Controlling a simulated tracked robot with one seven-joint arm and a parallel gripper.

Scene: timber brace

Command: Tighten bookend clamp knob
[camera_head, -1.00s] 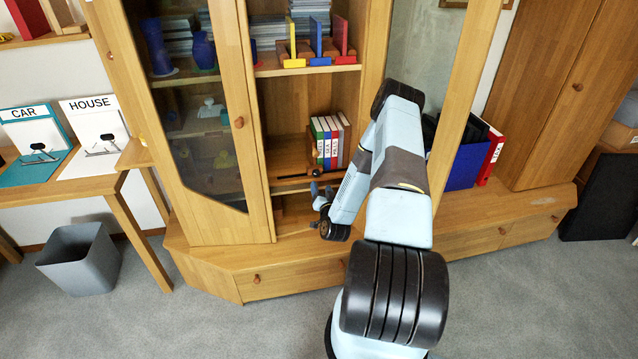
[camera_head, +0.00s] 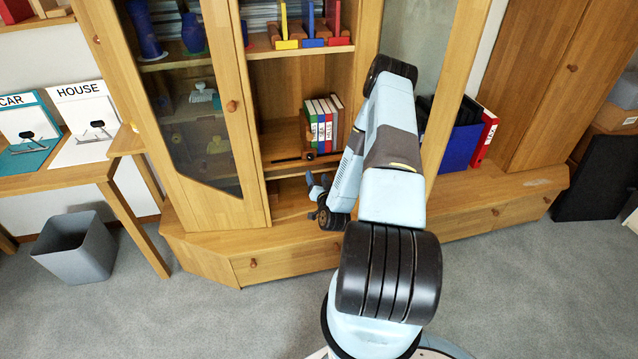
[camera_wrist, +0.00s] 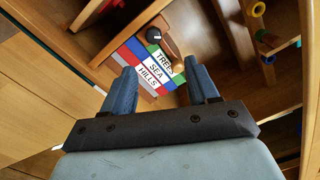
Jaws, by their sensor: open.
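A row of upright books (camera_head: 325,122) stands on the cabinet's middle shelf, with a brown wooden bookend (camera_head: 305,128) at its left. A dark bar (camera_head: 288,160) with a small dark knob (camera_head: 309,154) lies at the shelf front, below the books. My gripper (camera_head: 319,183) is open and empty, below and in front of that shelf. In the wrist view my gripper (camera_wrist: 163,73) has its blue fingers apart, with the spines marked TREES, SEA and HILLS (camera_wrist: 155,68) showing between and beyond them. A dark round knob (camera_wrist: 153,35) shows past the books, apart from the fingers.
The glass cabinet door (camera_head: 232,106) is left of the open shelves. Coloured bookends (camera_head: 312,43) stand on the shelf above. A blue binder (camera_head: 461,146) and a red binder (camera_head: 485,137) stand at the right. A grey bin (camera_head: 76,249) is on the floor.

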